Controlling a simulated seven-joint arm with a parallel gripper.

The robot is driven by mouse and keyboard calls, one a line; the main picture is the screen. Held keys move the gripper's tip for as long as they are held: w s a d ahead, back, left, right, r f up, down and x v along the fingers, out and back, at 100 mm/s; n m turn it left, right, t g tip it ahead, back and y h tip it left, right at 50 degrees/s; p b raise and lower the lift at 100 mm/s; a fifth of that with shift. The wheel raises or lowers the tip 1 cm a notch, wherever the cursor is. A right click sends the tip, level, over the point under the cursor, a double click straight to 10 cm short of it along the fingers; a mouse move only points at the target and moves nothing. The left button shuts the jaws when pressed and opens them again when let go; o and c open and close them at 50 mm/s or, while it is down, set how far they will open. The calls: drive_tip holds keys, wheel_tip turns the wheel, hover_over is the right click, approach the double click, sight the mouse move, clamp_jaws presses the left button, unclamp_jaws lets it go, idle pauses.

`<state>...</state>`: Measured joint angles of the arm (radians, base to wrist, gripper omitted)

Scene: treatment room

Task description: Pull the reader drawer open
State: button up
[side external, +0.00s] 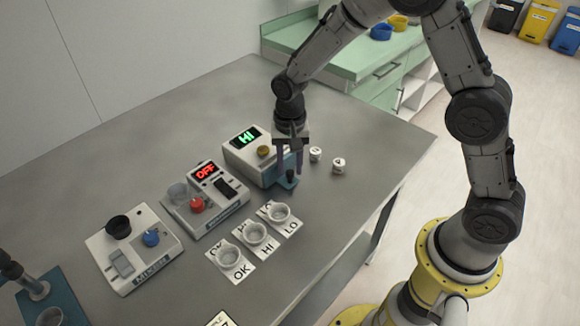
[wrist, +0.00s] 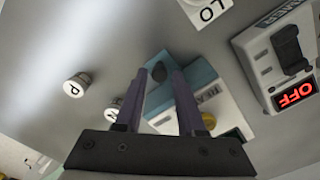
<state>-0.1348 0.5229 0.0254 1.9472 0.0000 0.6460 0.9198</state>
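The reader (side external: 240,157) is a white box with a green "HI" display and a yellow button. Its teal drawer (side external: 287,184) is at the front right, with a dark upright knob (side external: 290,176). I cannot tell how far out the drawer stands. My gripper (side external: 290,165) points down over the drawer, its fingers apart. In the wrist view, the knob (wrist: 158,73) shows between the two fingertips, with a gap on each side. The teal drawer (wrist: 196,70) lies beyond them. The fingers hide part of the reader (wrist: 220,115).
Two small white lettered pots (side external: 316,154) (side external: 339,165) stand right of the drawer. A device reading "OFF" (side external: 210,205) and a mixer (side external: 135,250) stand to the left. Cups on labelled cards (side external: 290,228) stand in front. The table between drawer and right edge is mostly clear.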

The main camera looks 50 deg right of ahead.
drive_tip(key=shift+f, duration=0.4)
clamp_jaws()
drive_tip(key=shift+r, duration=0.1)
idle(1.2)
